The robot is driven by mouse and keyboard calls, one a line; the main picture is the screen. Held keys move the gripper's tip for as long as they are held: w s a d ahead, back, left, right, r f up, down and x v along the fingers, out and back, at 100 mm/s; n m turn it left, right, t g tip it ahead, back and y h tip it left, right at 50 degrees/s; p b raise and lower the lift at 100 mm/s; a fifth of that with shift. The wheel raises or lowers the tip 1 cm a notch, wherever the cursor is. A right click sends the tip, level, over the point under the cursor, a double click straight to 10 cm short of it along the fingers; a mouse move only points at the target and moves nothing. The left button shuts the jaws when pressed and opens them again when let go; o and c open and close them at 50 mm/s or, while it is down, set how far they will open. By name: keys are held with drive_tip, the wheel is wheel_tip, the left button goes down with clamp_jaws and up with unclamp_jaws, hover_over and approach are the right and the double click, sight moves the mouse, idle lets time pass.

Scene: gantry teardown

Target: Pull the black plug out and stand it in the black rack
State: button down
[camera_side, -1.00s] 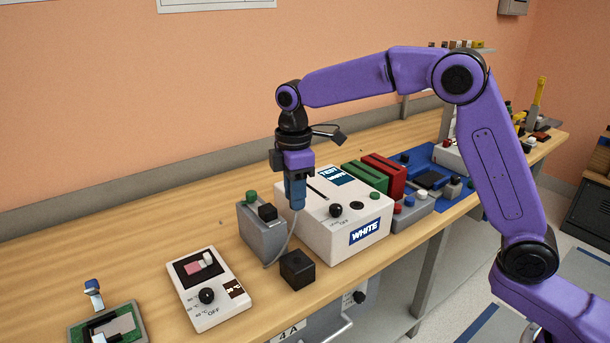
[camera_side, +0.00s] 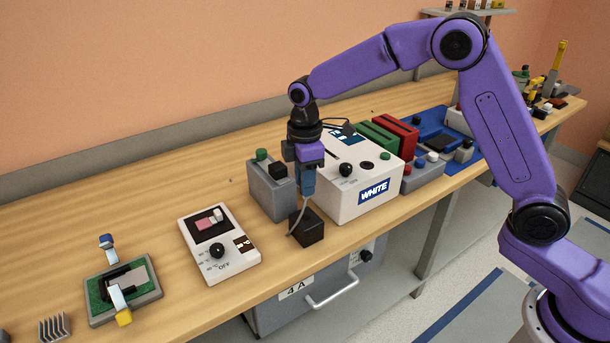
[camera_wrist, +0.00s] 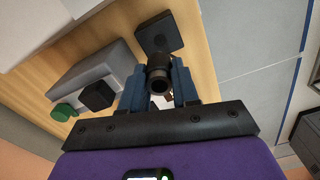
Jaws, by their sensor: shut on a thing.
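The black plug (camera_wrist: 158,72) is held between the blue fingers of my gripper (camera_wrist: 158,84) in the wrist view; its hollow round end shows. My gripper (camera_side: 307,192) is shut on it in the side view, where the fingers mostly hide the plug. A grey cable (camera_side: 303,215) hangs from the gripper, passing in front of the black rack (camera_side: 313,232). The rack is a small black block on the bench, and it also shows in the wrist view (camera_wrist: 160,35). My gripper is just above the rack; I cannot tell whether the plug touches it.
A grey box (camera_side: 266,197) with green and black knobs stands close left of my gripper. The white box (camera_side: 367,190) labelled WHITE stands close right. A white dial unit (camera_side: 222,255) and a green board fixture (camera_side: 135,290) lie further left. The bench's front edge is near.

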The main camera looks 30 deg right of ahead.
hover_over(305, 218)
drive_tip(key=shift+f, duration=2.35)
drive_tip(key=shift+f, duration=0.95)
drive_tip(key=shift+f, duration=0.5)
drive_tip(key=c, duration=0.8)
unclamp_jaws()
drive_tip(key=shift+o, duration=0.2)
wheel_tip(305, 218, up, 22)
drive_tip(key=shift+f, duration=0.25)
drive_tip(key=shift+s, duration=0.1)
